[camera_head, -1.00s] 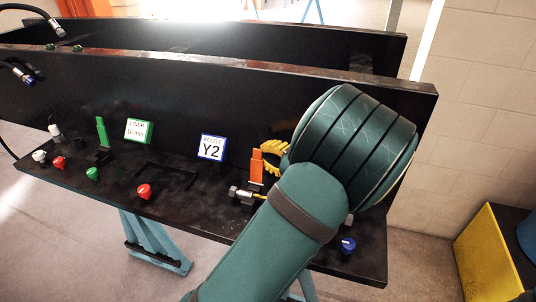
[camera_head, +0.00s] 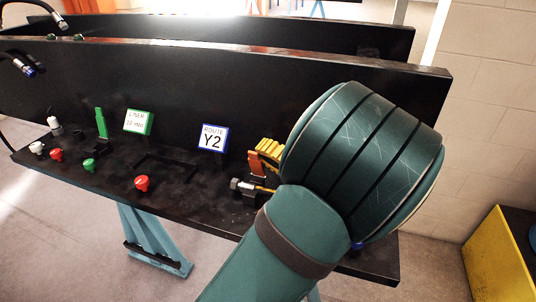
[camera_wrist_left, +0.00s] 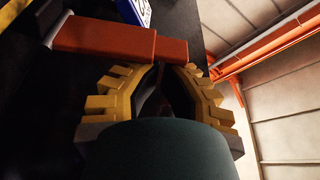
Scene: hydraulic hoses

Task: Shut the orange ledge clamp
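The orange ledge clamp (camera_head: 255,164) stands near the right part of the dark ledge, its lever partly hidden by my arm and fingers. In the left wrist view its orange bar (camera_wrist_left: 120,40) lies across, just beyond my fingertips. My left gripper (camera_head: 270,150) has yellow ribbed fingers right beside the clamp. In the left wrist view (camera_wrist_left: 168,68) the fingertips come together with only a narrow dark gap and nothing held between them. The tips are at the bar's edge; I cannot tell whether they touch. My right gripper is out of view.
A blue-framed Y2 sign (camera_head: 213,138) and a green-framed sign (camera_head: 138,121) stand along the ledge. A green clamp (camera_head: 101,124) is at the left. A red knob (camera_head: 141,183) and a metal fitting (camera_head: 240,185) sit near the front. A dark wall panel (camera_head: 330,90) rises behind.

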